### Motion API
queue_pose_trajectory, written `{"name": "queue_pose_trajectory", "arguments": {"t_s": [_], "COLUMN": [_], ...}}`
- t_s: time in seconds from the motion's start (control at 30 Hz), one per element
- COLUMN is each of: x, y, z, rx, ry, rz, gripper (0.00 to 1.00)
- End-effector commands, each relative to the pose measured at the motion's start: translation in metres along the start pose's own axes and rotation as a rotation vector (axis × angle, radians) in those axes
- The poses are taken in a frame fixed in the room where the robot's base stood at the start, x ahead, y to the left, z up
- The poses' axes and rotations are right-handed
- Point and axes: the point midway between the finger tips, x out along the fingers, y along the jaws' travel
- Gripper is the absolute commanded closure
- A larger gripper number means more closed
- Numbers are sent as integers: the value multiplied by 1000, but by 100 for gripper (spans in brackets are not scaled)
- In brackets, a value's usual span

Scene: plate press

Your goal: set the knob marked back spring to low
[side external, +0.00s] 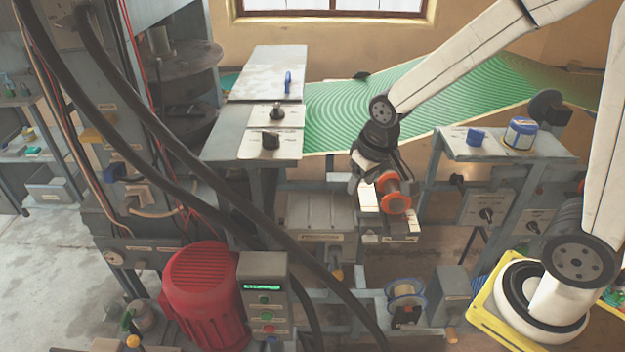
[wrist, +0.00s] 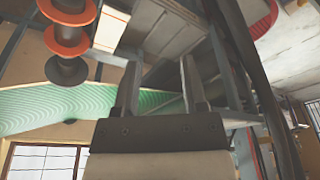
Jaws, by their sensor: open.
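Several black knobs show in the side view, and their labels are too small to read, so I cannot tell which one is marked back spring. Two stand on light plates on the left bench: a rear knob (side external: 277,112) and a front knob (side external: 270,140). Others sit on the grey boxes under the right bench: a left box knob (side external: 487,215) and a right box knob (side external: 532,227). My gripper (side external: 358,186) is in the middle, between the benches, beside an orange-flanged spool (side external: 395,193). In the wrist view my gripper (wrist: 160,75) has its fingers apart with nothing held between them.
The orange-flanged spool also shows in the wrist view (wrist: 68,30), near my gripper. A green patterned sheet (side external: 400,95) spans behind. Black hoses (side external: 200,170) cross the left foreground. A red motor (side external: 205,295) and control box (side external: 264,295) stand in front.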

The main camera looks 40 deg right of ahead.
Motion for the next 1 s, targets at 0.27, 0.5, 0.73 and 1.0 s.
{"name": "queue_pose_trajectory", "arguments": {"t_s": [0.27,0.5,0.73,1.0], "x": [-9,-17,-27,-39], "y": [-7,-11,-15,-18], "z": [-79,-135,-186,-240], "rx": [111,210,314,455], "ry": [12,27,50,88], "rz": [35,70,107,156], "gripper": [46,46,46,46]}}
